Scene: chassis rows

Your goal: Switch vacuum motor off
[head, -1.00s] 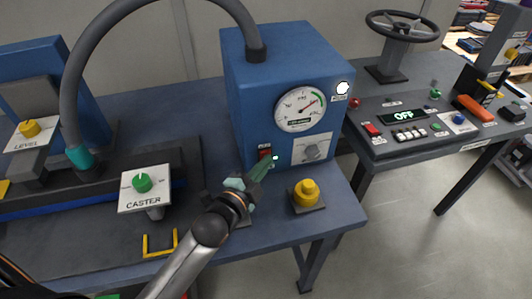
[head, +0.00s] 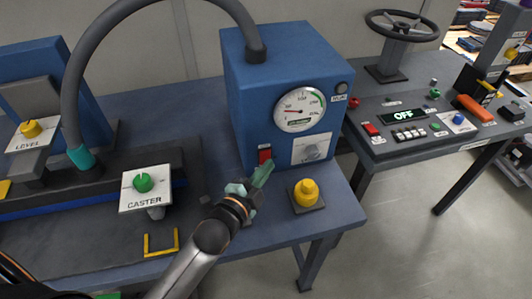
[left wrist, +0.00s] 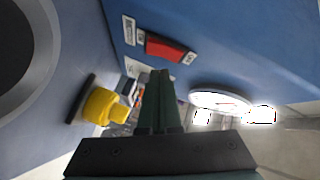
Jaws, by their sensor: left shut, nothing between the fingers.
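The blue vacuum motor box (head: 285,70) stands on the blue bench. Its red switch (head: 265,152) is low on the front face; it also shows in the left wrist view (left wrist: 170,47). The gauge (head: 299,109) above it has its needle pointing left. The round lamp (head: 341,88) at the upper right is dark. My left gripper (head: 267,166) is shut and empty, its fingertips just below and in front of the red switch. In the left wrist view the shut fingers (left wrist: 160,80) appear below the switch, with a visible gap. My right gripper is out of view.
A yellow knob (head: 306,192) stands on the bench right of my left gripper. The CASTER panel (head: 145,188) with a green knob is to the left. A grey hose (head: 75,85) arches from the box. A control console (head: 410,125) reading OFF is at right.

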